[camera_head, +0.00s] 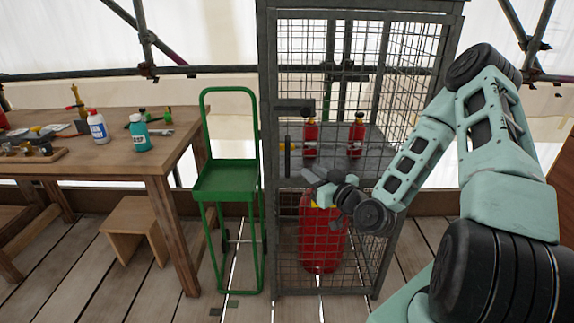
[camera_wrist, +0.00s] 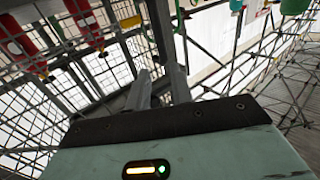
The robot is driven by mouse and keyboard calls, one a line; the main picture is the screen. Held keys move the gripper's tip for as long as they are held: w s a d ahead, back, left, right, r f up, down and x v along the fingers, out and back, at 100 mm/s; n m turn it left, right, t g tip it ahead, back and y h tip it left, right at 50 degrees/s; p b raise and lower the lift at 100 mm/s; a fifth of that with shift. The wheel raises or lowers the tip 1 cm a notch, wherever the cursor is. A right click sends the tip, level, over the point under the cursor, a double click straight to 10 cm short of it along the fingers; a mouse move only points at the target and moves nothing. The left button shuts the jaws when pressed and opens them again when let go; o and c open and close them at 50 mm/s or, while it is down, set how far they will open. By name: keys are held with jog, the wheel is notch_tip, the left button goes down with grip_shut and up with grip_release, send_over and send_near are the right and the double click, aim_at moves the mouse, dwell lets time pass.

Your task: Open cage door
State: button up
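The grey mesh cage (camera_head: 388,12) stands in the middle of the head view. Its front mesh door (camera_head: 290,235) looks closed, flush with the frame. A dark upright handle with yellow (camera_head: 286,158) sits at the door's left side. A yellow bar, likely part of that handle, also shows in the wrist view (camera_wrist: 130,22). My gripper (camera_head: 314,182) is in front of the door, right of the handle and a little below it. In the wrist view its two fingers (camera_wrist: 160,85) stand apart, with no object seen held between them. I cannot tell whether they touch the mesh.
Small red cylinders (camera_head: 310,140) stand on the cage shelf, and a large red cylinder (camera_head: 318,240) stands below. A green hand cart (camera_head: 226,178) stands close to the cage's left. A wooden workbench (camera_head: 120,165) with bottles and a stool (camera_head: 140,228) are further left.

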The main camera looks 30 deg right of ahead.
aim_at(289, 155)
jog(key=w+b, duration=0.1)
jog(key=w, duration=1.1)
jog(key=shift+w, duration=0.35)
jog(key=shift+c, duration=0.2)
grip_shut()
